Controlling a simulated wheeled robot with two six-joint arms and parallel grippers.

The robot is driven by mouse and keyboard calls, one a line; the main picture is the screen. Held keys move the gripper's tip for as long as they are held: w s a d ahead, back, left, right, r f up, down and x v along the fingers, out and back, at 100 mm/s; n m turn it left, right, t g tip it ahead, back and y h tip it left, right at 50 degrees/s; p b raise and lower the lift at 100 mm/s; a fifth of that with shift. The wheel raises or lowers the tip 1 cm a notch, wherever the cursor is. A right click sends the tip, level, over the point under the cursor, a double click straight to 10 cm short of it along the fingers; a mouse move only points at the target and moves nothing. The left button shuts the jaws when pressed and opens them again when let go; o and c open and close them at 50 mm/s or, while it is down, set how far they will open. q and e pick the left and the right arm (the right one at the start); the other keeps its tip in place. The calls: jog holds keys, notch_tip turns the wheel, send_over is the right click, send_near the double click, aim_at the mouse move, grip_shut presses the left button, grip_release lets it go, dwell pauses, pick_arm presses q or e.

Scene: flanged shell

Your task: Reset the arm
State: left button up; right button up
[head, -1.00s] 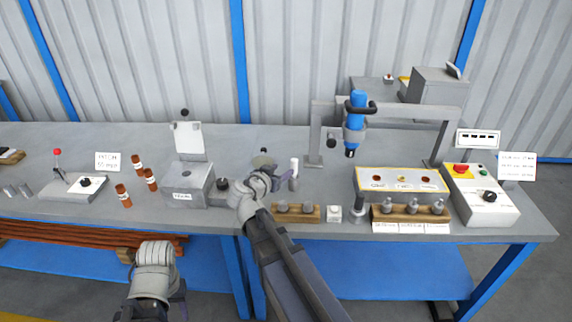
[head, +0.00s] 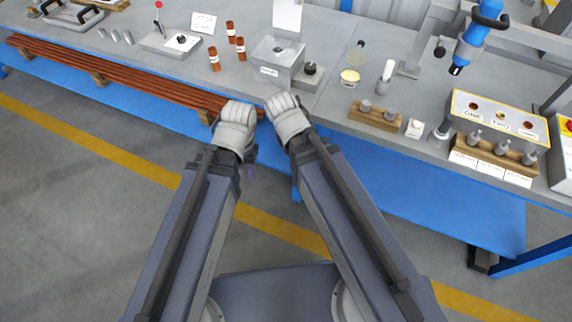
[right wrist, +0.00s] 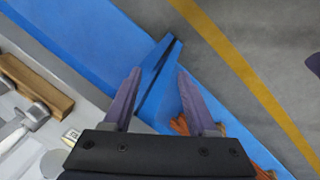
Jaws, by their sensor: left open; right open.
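My left arm comes in from the lower left of the head view. Its pale wrist is in front of the bench edge, and a small part of my left gripper (head: 251,168) shows below it, open. My right arm lies beside it, its pale wrist close to the front edge of the grey bench (head: 330,85). In the head view its wrist hides my right gripper. In the right wrist view my right gripper (right wrist: 158,98) has its two dark fingers wide apart, with nothing between them. Blue framework and floor show beyond them.
A grey box (head: 277,62) and orange-brown cylinders (head: 214,60) stand on the bench near my wrists. A wooden block with metal pieces (head: 376,116) is to the right. Reddish rods (head: 130,77) lie on the blue shelf below. The floor before the bench is open.

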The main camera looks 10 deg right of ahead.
jog(key=s+a+n+g+y, duration=0.1)
jog(key=s+a+n, duration=0.2)
jog(key=s+a, duration=0.2)
jog(key=shift+f+g+y, duration=0.3)
jog(key=shift+f, duration=0.05)
jog(key=shift+w, duration=0.1)
notch_tip(320, 180, up, 11)
jog(key=p, duration=1)
jog(key=shift+p, duration=0.35)
jog(key=shift+f, duration=0.1)
